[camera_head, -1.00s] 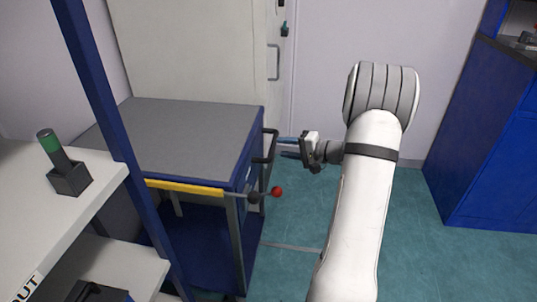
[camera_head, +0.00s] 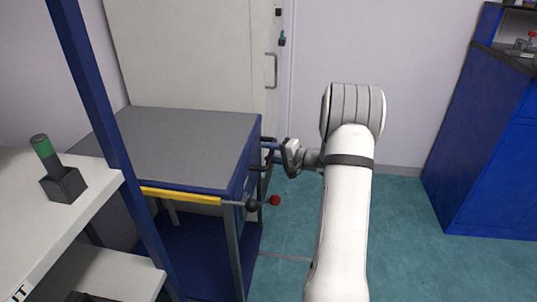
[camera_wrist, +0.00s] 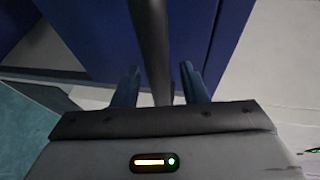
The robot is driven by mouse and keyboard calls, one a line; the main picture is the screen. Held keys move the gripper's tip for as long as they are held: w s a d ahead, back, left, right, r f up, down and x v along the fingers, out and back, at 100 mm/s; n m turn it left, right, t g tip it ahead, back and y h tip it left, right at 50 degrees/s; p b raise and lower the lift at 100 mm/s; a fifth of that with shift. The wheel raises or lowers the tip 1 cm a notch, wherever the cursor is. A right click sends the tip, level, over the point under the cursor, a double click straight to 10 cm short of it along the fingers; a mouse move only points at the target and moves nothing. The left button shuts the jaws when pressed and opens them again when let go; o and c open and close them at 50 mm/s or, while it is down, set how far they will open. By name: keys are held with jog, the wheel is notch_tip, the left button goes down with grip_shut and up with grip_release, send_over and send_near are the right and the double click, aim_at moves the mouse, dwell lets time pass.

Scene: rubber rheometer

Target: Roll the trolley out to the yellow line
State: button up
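The trolley (camera_head: 190,135) has a grey top and blue sides, and stands left of centre in the head view. Its black handle (camera_head: 262,162) is on the right side. My gripper (camera_head: 270,152) is at this handle. In the wrist view the dark handle bar (camera_wrist: 155,50) runs between the two blue fingers of my gripper (camera_wrist: 162,85). The fingers are apart, with small gaps to the bar on both sides. No yellow line on the floor is clearly visible; a pale line (camera_head: 285,257) shows right of the trolley.
A white shelf (camera_head: 85,222) with a blue post stands at the left. A blue cabinet (camera_head: 490,150) stands at the right.

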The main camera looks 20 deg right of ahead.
jog(key=shift+c, duration=0.4)
grip_shut()
